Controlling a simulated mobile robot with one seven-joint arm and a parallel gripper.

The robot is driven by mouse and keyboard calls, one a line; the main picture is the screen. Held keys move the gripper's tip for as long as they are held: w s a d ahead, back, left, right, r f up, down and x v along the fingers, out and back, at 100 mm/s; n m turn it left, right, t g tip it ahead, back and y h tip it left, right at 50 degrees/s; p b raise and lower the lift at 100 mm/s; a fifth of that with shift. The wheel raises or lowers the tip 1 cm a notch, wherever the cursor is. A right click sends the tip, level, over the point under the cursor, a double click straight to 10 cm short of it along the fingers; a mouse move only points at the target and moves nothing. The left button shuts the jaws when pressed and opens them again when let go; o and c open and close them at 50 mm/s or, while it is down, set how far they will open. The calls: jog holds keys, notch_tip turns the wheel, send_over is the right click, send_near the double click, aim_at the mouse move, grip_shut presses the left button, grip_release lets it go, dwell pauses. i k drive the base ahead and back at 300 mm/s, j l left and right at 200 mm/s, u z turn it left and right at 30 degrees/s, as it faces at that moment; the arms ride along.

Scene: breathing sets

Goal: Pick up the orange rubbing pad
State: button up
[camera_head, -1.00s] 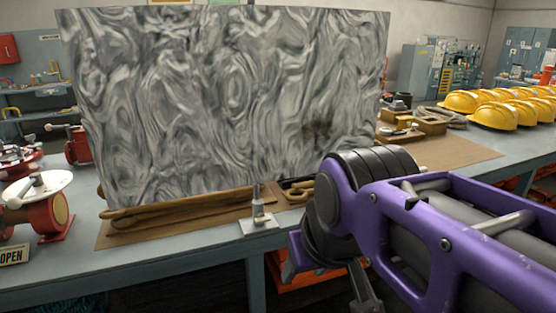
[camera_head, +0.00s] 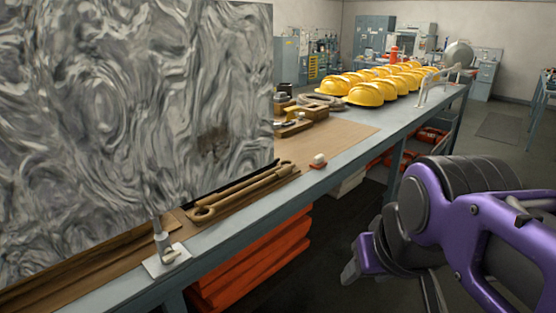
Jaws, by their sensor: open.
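No object is clearly an orange rubbing pad. A small block (camera_head: 318,161), whitish with a reddish part, lies near the front edge of the workbench (camera_head: 345,172); it is too small to identify. Orange-red slabs (camera_head: 255,262) are stacked under the bench at lower middle. My gripper (camera_head: 392,288) hangs at lower right, in front of the bench and apart from both. Its fingers are only partly visible, and it appears empty and open.
A large grey swirled panel (camera_head: 110,110) stands on the bench at left, hiding what is behind. A metal stand (camera_head: 165,252) and wooden-coloured tools (camera_head: 245,190) lie in front. Yellow helmets (camera_head: 365,94) fill the far end.

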aim_at(319, 162)
jog(key=z, duration=0.1)
jog(key=i+l+u, duration=0.15)
jog(key=u, duration=0.9)
jog(key=i+l+u, duration=0.1)
jog(key=l+u, duration=0.2)
jog(key=i+l+u, duration=0.1)
jog(key=l+u, duration=0.55)
jog(key=l, duration=0.55)
jog(key=l+u, duration=0.1)
jog(key=l, duration=0.75)
